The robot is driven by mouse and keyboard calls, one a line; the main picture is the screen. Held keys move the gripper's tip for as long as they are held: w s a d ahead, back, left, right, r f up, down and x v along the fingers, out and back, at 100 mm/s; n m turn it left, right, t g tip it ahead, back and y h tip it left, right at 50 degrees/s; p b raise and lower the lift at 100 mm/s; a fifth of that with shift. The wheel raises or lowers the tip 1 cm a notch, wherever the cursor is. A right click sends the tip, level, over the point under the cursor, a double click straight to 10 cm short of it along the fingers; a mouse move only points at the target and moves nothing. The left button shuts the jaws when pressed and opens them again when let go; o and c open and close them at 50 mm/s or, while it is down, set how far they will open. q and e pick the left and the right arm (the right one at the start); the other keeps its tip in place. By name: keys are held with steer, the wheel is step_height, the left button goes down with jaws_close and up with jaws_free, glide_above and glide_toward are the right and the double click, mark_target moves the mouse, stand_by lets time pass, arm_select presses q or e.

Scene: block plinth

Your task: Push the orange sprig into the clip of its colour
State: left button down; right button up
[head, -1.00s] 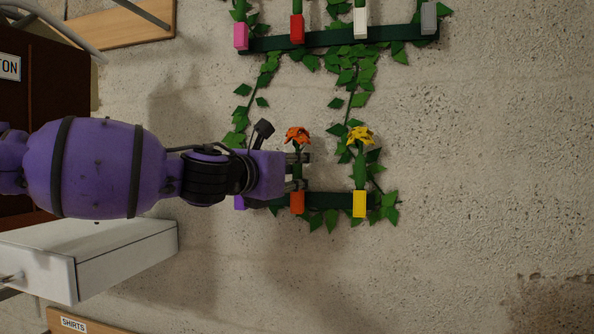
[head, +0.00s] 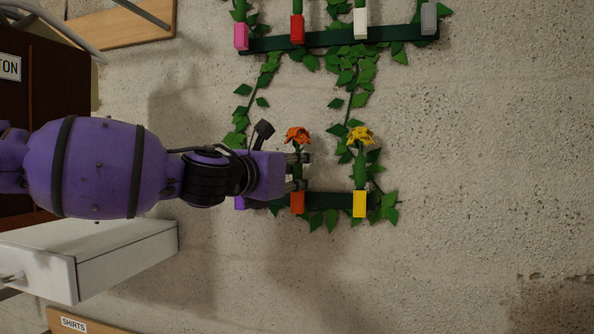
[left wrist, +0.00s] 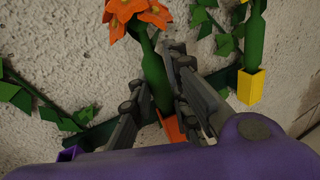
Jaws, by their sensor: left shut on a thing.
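The orange sprig (head: 297,135) stands upright with its flower at the top, above the orange clip (head: 297,203) on the lower green rail. My left gripper (head: 299,171) comes in from the left and is shut on the sprig's green stem. In the left wrist view the orange sprig (left wrist: 155,60) runs down between the fingers (left wrist: 158,95) to the orange clip (left wrist: 171,126). The stem's lower end looks to be at the clip's mouth; the fingers partly hide it, so I cannot tell how deep it sits. My right gripper is not in view.
A yellow sprig (head: 360,150) stands in the yellow clip (head: 360,204) just to the right. A purple clip (head: 239,203) is partly behind my gripper. The upper rail (head: 330,39) carries pink, red, white and grey clips. A white box (head: 120,257) is at the lower left.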

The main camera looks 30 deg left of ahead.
arm_select(q)
steer(key=shift+f, duration=0.7)
steer(key=c, duration=1.6)
jaws_free()
steer(key=shift+a, duration=0.15)
steer(key=shift+s+d, duration=0.2)
steer(key=shift+s, duration=0.25)
steer(key=s, duration=0.1)
steer(key=s+r, duration=0.1)
steer(key=s, duration=0.1)
steer(key=shift+a, duration=0.2)
glide_toward(295, 172)
steer(key=shift+s, duration=0.55)
steer(key=shift+a+r, duration=0.2)
steer(key=shift+a, duration=0.1)
